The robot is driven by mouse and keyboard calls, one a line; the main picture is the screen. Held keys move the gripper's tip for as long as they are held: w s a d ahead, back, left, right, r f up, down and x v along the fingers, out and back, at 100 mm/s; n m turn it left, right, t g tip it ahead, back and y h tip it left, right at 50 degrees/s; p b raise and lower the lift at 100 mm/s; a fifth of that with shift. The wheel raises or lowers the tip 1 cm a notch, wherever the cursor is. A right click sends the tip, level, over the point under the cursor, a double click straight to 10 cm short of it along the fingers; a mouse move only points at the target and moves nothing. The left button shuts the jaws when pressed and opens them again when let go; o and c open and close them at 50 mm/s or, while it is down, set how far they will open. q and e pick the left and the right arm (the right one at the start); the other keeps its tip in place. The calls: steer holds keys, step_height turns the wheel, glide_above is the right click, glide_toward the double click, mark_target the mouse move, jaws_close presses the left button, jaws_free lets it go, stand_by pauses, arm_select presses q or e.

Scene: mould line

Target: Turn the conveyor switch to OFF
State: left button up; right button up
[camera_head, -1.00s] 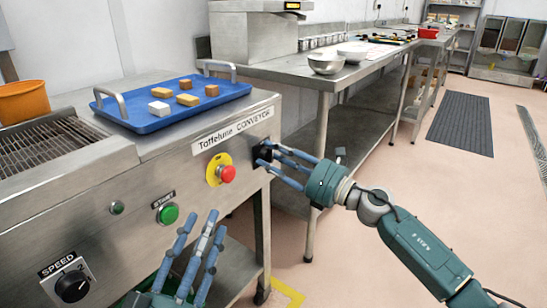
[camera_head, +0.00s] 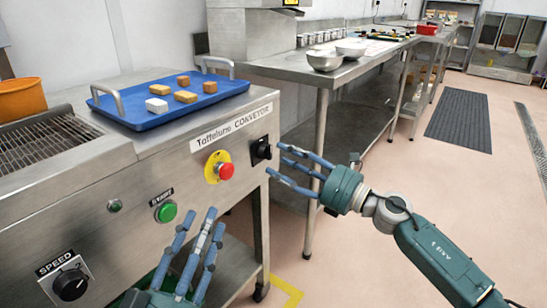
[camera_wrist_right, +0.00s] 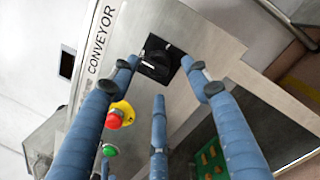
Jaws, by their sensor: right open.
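The conveyor switch (camera_head: 261,150) is a black rotary knob on a dark plate, at the right end of the steel conveyor panel below the "CONVEYOR" label. It also shows in the right wrist view (camera_wrist_right: 158,58), ahead of the fingers. I cannot read its markings. My right gripper (camera_head: 284,168) is open and empty, just right of the switch and apart from it. In the wrist view its blue fingers are spread on both sides of the knob. My left gripper (camera_head: 205,232) is open and empty in front of the panel, low in the head view.
A red stop button (camera_head: 226,171) on a yellow plate sits left of the switch. A green start button (camera_head: 166,212) and a speed knob (camera_head: 70,284) are further left. A blue tray (camera_head: 140,120) with several blocks lies on top.

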steer(key=v, duration=0.7)
steer(key=shift+s+d, duration=0.3)
steer(key=shift+f, duration=0.15)
